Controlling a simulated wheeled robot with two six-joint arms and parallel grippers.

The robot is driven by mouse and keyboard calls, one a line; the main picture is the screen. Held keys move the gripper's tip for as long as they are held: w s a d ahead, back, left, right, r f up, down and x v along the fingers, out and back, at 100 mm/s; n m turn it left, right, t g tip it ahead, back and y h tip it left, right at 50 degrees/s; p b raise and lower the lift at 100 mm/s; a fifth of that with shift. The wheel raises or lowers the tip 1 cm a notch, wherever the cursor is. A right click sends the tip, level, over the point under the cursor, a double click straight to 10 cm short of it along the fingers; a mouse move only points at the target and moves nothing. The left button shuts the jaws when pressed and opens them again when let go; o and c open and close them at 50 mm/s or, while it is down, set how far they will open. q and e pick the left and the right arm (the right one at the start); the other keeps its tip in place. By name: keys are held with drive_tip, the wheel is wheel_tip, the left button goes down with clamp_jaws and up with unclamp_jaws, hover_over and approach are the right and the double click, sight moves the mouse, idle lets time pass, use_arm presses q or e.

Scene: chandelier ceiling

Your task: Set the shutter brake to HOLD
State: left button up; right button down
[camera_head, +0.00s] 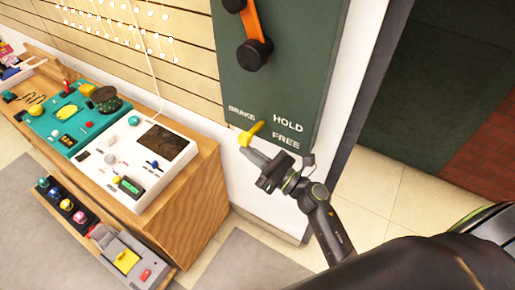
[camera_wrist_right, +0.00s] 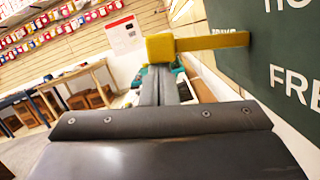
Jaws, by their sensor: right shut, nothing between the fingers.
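The yellow brake lever (camera_head: 251,133) sticks out from the dark green panel (camera_head: 290,60), between the white words BRAKE, HOLD and FREE. Its handle points down and left in the head view, near FREE. My right gripper (camera_head: 247,152) is shut and empty, with its fingertips just below the lever's end. In the right wrist view the lever (camera_wrist_right: 195,44) crosses above the closed fingers (camera_wrist_right: 159,72), its block end right at the tips. I cannot tell whether they touch. My left gripper is not in view.
A crank with an orange arm (camera_head: 252,22) is mounted higher on the panel. A wooden counter (camera_head: 190,200) with teal and white device panels stands to the left, above a low shelf of small items. A doorway with a dark floor (camera_head: 440,100) opens to the right.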

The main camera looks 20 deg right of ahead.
sight(248, 143)
wheel_tip(248, 143, up, 2)
drive_tip(key=m+p, duration=0.1)
drive_tip(key=m+h+p, duration=0.1)
drive_tip(key=shift+r+m+p, duration=0.2)
drive_tip(key=shift+m+p, duration=0.1)
drive_tip(key=shift+p, duration=0.1)
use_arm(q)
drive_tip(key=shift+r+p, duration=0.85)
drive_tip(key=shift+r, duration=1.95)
use_arm(e)
drive_tip(key=shift+r+m, duration=0.35)
drive_tip(key=shift+m, duration=0.55)
